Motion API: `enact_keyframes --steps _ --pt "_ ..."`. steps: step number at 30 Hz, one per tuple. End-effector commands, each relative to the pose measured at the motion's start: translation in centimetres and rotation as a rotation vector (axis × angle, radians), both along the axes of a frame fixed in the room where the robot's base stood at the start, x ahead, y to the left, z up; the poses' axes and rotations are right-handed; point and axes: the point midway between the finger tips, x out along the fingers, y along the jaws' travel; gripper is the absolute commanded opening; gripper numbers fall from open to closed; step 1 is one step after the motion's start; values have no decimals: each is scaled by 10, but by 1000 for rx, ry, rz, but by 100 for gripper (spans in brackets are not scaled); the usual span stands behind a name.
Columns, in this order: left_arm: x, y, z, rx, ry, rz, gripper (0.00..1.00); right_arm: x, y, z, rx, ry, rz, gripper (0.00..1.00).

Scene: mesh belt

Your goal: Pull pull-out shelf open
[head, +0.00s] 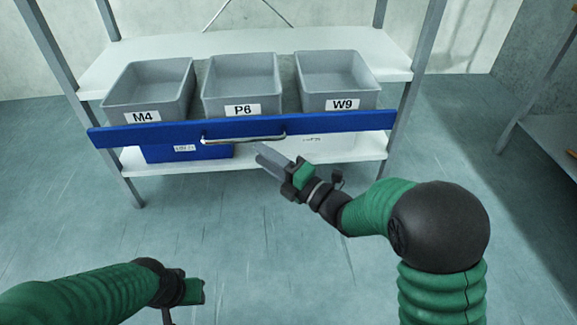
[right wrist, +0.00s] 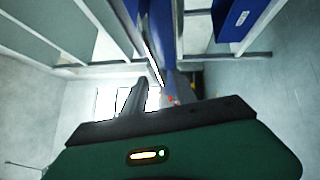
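The pull-out shelf has a long blue front panel (head: 345,123) and carries three grey bins in the head view. A silver bar handle (head: 243,140) is fixed at the middle of the panel. My right gripper (head: 262,155) is just below and in front of the handle's right half. In the right wrist view its two fingers (right wrist: 158,88) look apart, with a thin bright bar between or just beyond them; I cannot tell if they touch it. My left gripper (head: 182,293) is low at the bottom edge, away from the shelf, its fingers mostly hidden.
Grey bins M4 (head: 148,88), P6 (head: 241,84) and W9 (head: 336,80) stand on the shelf. The floor (head: 290,235) in front is clear. Another rack stands at right.

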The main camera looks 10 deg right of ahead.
Motion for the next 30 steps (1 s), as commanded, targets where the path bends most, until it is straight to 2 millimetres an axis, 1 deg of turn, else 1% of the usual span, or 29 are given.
enact_keyframes --steps 1,6,9,12,16,26,28,30 --pt "0 0 9 0 0 0 36 -10 -12 2 1 6 -5 34" --pt "0 0 20 0 0 0 36 -41 -44 -6 1 4 -4 34" --pt "0 0 22 0 0 0 36 -54 -56 -11 -1 6 -2 34" --pt "0 0 23 0 0 0 36 -60 -62 -12 -1 4 -1 34" --pt "0 0 23 0 0 0 36 -63 -63 -13 1 2 1 34" --pt "0 0 23 0 0 0 36 -62 -63 -13 0 3 0 34" --pt "0 0 23 0 0 0 36 -59 -65 -15 0 27 -15 34" --pt "0 0 25 0 0 0 36 -51 -73 -20 8 113 -67 34"
